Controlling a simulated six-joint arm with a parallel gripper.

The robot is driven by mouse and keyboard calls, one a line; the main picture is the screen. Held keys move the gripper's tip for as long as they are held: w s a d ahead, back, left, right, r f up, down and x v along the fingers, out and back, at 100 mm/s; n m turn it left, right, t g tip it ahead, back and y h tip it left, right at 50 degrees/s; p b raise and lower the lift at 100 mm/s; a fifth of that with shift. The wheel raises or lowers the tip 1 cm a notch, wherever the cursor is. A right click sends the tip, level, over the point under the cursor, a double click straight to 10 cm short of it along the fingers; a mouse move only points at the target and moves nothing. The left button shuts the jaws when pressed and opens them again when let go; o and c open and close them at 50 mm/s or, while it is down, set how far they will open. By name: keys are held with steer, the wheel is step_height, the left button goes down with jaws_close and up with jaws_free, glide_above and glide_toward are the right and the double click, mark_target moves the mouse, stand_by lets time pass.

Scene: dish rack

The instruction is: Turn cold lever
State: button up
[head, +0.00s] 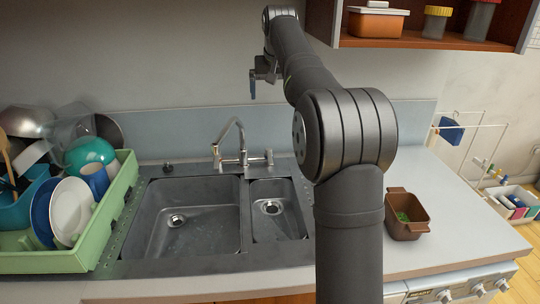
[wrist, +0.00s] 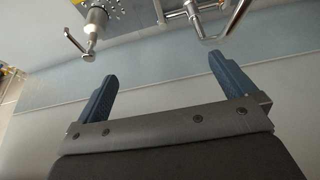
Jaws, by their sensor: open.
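The metal tap (head: 240,150) stands behind the sink, with a curved spout and a handle at each side. The right handle (head: 268,157) and left handle (head: 216,152) show small; no marking tells which is cold. My gripper (head: 253,88) is above and behind the tap, against the wall, apart from it. In the wrist view my gripper (wrist: 160,66) is open and empty, its two blue fingers wide apart. A metal lever on a round body (wrist: 80,42) shows beyond the left finger, untouched. Other tap pipes (wrist: 195,14) show at the top, partly cut off.
A double sink (head: 195,215) lies in front of the tap. A green dish rack (head: 45,262) with plates, bowls and a mug stands at left. A brown pot (head: 405,228) stands on the right counter. A wall shelf (head: 400,43) hangs at upper right. Air around the tap is clear.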

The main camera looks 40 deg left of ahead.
steer(key=shift+v, duration=1)
steer(key=shift+f, duration=0.1)
steer(key=c, duration=1.3)
steer(key=x, duration=1.5)
steer(key=shift+s+d+f, duration=0.15)
steer(key=shift+s+d, duration=0.1)
steer(key=shift+s, duration=0.15)
steer(key=shift+c, duration=0.5)
step_height(320, 180, down, 10)
steer(key=shift+w+a, duration=0.45)
